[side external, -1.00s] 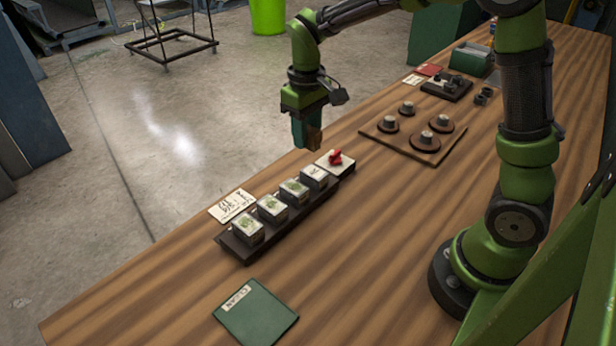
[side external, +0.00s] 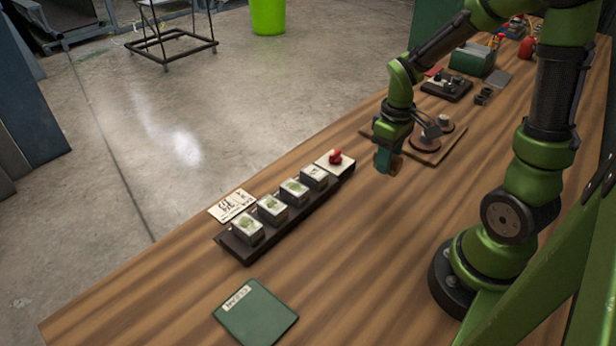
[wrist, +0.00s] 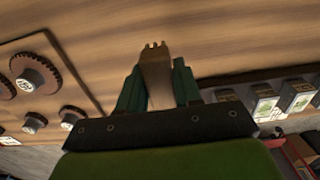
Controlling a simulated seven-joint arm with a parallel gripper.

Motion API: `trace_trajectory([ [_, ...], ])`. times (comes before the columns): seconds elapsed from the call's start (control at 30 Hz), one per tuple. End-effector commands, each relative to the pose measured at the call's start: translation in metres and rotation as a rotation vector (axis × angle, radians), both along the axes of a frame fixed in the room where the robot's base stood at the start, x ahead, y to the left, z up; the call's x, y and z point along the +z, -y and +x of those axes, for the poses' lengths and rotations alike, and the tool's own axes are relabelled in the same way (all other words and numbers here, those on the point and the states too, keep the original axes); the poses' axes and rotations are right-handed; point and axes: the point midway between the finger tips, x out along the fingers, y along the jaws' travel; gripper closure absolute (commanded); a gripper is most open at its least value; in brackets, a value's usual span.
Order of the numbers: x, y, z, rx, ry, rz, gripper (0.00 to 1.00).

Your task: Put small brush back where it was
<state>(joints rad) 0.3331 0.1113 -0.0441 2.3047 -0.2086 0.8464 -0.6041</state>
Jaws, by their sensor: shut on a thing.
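My gripper (side external: 384,158) is shut on a small brown wooden piece (side external: 394,166), which I take to be the small brush. In the wrist view, my gripper (wrist: 158,88) has its green fingers on either side of the brush (wrist: 155,70), whose notched far end sticks out past them. Bristles cannot be made out. It is above the bare wood, between the dark rack and the board of round pieces. A green mat (side external: 262,322) with a white label lies empty at the near end of the table.
The board (side external: 430,157) with round pieces is partly behind my arm. Bare table lies right of the rack.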

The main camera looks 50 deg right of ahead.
Motion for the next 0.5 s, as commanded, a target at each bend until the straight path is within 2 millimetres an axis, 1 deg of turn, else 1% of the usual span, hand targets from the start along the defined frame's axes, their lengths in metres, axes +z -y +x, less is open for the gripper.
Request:
trace_trajectory([
  [0.03, -0.010, 0.000, -0.001, 0.006, -0.005, 0.002, 0.95],
  [0.1, -0.021, 0.000, 0.000, 0.006, -0.004, 0.001, 0.95],
  [0.27, -0.036, 0.000, 0.000, 0.006, -0.002, 0.000, 0.95],
  [0.4, -0.057, 0.000, 0.000, 0.004, -0.004, 0.001, 0.95],
  [0.5, -0.067, 0.000, 0.000, 0.004, -0.002, 0.000, 0.95],
])
